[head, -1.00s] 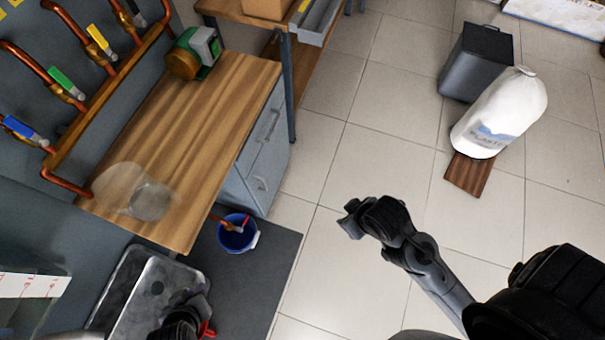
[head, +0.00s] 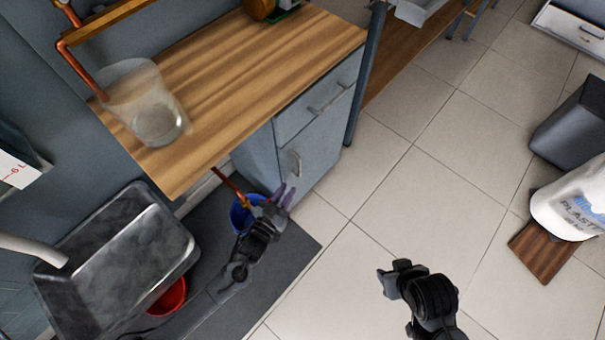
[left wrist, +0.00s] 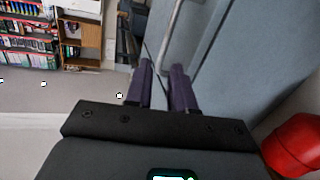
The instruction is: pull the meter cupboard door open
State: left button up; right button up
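The grey cupboard door (head: 318,150) is below a drawer under the wooden worktop, and it looks shut. Its vertical bar handle (head: 292,162) is near the door's left edge. My left gripper (head: 283,194) is open and empty, just below and in front of the handle.
A blue bucket (head: 240,216) stands beside my left gripper, partly hidden. A metal sink (head: 120,245) and red bucket (head: 170,298) are at the left. A clear container (head: 145,105) sits on the worktop (head: 240,60). The tiled floor (head: 375,205) before the cupboard is clear.

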aim_at(300, 168)
pick_arm(q)
jog(key=shift+m+h, duration=0.4)
jog(key=shift+m, duration=0.4)
jog(key=b+x, duration=0.2)
jog(key=x, duration=0.1)
jog(key=f+b+x, duration=0.1)
jog(key=b+x, duration=0.1)
jog(key=x, duration=0.2)
jog(key=a+f+b+x, duration=0.1)
jog(key=b+x, duration=0.1)
jog(key=x, duration=0.1)
jog(key=shift+w+d+f+b, duration=0.15)
jog(key=shift+w+b, duration=0.2)
jog(key=shift+w, duration=0.3)
jog(key=shift+b+x, duration=0.3)
jog(key=shift+x, duration=0.5)
pick_arm(e)
notch_tip(300, 168, down, 9)
jog(key=shift+r, duration=0.2)
jog(key=shift+s, duration=0.15)
pick_arm(q)
grip_shut()
pick_arm(e)
jog(key=shift+d, duration=0.1)
